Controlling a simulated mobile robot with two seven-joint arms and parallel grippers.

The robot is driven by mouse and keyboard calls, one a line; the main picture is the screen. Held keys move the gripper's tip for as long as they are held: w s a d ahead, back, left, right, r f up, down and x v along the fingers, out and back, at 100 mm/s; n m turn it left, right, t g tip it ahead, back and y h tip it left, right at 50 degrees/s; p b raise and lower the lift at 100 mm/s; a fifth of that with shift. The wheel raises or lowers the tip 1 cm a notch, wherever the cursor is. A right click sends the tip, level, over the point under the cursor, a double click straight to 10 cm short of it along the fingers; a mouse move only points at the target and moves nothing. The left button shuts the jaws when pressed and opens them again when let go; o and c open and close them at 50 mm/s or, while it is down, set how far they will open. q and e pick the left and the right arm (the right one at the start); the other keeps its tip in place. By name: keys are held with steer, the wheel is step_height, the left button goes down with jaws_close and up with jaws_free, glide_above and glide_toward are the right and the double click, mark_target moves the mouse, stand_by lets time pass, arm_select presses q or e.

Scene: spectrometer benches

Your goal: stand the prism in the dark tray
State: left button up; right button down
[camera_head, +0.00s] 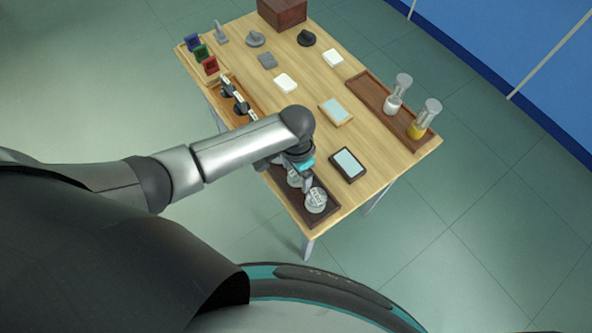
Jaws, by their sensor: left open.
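My left arm comes in from the left over the table, and my left gripper (304,183) points down over the near dark brown tray (327,217). Its jaws are open, but the fingertips are small and partly hidden by the wrist. A clear round piece with a white label (316,200) sits in the near end of this tray, right beside the gripper. A second clear piece (293,178) shows partly behind the gripper. I cannot tell which thing is the prism; the arm may hide it. My right gripper is not in view.
A brown tray (372,94) at the right holds a jar of white powder (394,100) and one of yellow (418,126). A dark framed tablet (348,164) and a wooden-framed plate (336,112) lie mid-table. Colored holders (201,55) stand far left. A brown box (282,12) is at the back.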

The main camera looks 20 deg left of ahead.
arm_select(q)
step_height(320, 180, up, 12)
steer(key=p, duration=0.3)
steer(key=shift+r, duration=0.2)
steer(key=shift+f, duration=0.1)
stand_by(0.5)
